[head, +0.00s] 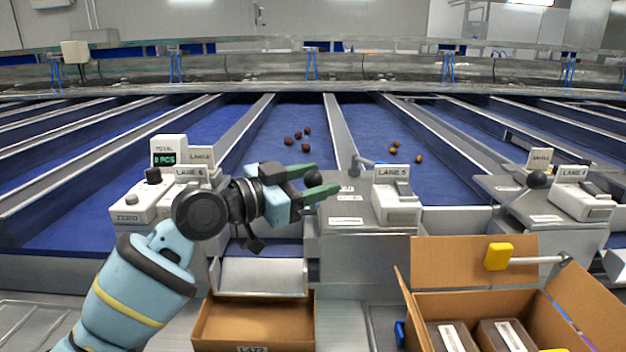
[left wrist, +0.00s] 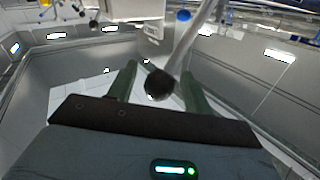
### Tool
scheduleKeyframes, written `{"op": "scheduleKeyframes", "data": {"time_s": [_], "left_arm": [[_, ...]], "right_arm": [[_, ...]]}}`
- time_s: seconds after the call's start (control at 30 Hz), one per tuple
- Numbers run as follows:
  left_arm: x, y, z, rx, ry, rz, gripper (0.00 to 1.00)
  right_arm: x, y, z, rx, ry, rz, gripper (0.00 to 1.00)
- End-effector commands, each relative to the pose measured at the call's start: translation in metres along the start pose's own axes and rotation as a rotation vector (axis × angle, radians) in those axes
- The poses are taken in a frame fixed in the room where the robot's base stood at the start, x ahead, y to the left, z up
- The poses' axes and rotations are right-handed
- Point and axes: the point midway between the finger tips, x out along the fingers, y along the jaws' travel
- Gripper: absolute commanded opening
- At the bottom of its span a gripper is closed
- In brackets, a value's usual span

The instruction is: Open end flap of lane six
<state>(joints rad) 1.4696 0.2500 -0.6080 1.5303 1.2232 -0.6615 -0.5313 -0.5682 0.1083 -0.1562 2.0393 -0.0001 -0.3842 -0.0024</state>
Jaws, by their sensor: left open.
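The lane six label (head: 188,172) stands on a console at the left, partly covered by my left arm. My left gripper (head: 318,180) is open, its green fingers on either side of a black ball knob (head: 313,179). In the left wrist view the knob (left wrist: 159,85) sits on a grey rod between the spread fingers; I cannot tell whether they touch it. The knob is at the left edge of the console labelled lane five (head: 392,173). A blue lane (head: 285,115) with several dates runs behind the gripper. My right gripper is not in view.
Below the lane end, a metal chute (head: 260,277) leans over a cardboard box (head: 250,325). An open carton (head: 470,262) with packs inside stands at the front right. A second black knob (head: 537,180) is by the lane four label (head: 570,173).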

Motion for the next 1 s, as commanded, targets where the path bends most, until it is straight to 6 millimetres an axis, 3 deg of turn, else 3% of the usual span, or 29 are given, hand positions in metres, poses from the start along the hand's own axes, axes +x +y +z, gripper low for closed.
{"op": "scheduleKeyframes", "data": {"time_s": [0.1, 0.47, 0.77, 1.0], "left_arm": [[0.000, 0.000, 0.000, 0.000, 0.000, 0.000, 0.47], [0.000, 0.000, 0.000, 0.000, 0.000, 0.000, 0.00], [0.000, -0.001, -0.003, -0.013, -0.008, 0.001, 0.00], [0.002, -0.007, -0.015, -0.091, -0.058, 0.011, 0.00]], "right_arm": [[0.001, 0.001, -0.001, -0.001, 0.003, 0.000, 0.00], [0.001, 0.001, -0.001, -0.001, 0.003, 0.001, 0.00], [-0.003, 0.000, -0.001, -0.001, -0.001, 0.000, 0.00], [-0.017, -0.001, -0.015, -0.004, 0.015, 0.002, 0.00]]}}
